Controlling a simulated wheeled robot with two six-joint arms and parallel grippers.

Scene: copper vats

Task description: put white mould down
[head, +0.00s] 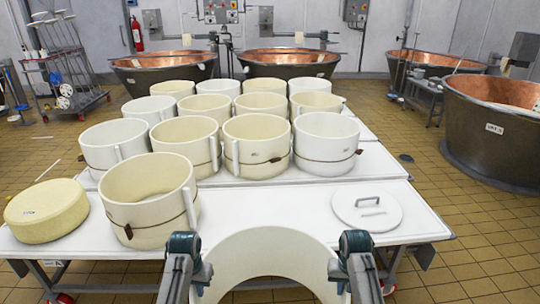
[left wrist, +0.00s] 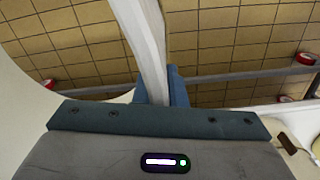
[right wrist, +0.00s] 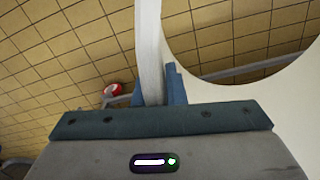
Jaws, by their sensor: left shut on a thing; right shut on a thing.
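The white mould (head: 272,242) is a big open ring at the bottom middle of the head view, in front of the table (head: 270,205) and overlapping its front edge. My left gripper (head: 203,272) is shut on the left side of its wall, and my right gripper (head: 338,270) on the right side. The wall also shows between the fingers in the left wrist view (left wrist: 146,40) and the right wrist view (right wrist: 148,45). Floor shows past the wall in both wrist views. The mould's lower part is out of view in the head view.
A cream mould (head: 148,203) with a strap and a cheese wheel (head: 46,211) stand on the table's left. A white lid (head: 367,207) lies at the right. Between them the near tabletop is clear. Several moulds (head: 257,145) fill the tables behind.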

